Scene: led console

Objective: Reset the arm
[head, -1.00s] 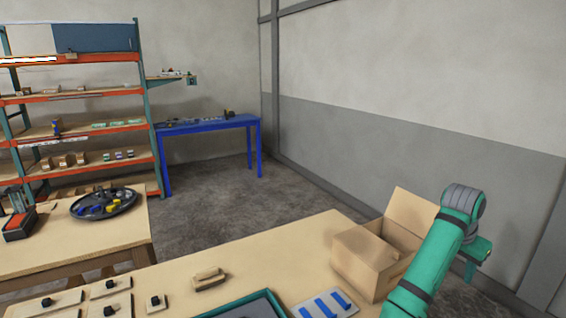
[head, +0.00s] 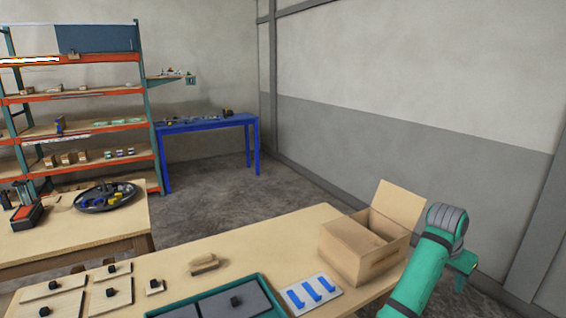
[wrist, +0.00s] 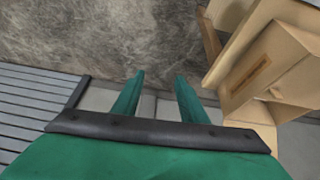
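My green arm (head: 425,270) rises at the right edge of the wooden table in the head view, bent at a grey joint. Its end hangs down past the table's right side, beside the cardboard box. In the wrist view my gripper (wrist: 157,78) shows two green fingers apart with nothing between them. Below them is the grey floor. No object is held.
An open cardboard box (head: 360,245) stands at the table's right end, close to my arm; it also shows in the wrist view (wrist: 275,70). A panel with blue bars (head: 312,291), a teal-edged tray (head: 262,284) and several knobbed boards lie on the table (head: 270,232). A blue table (head: 205,124) stands behind.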

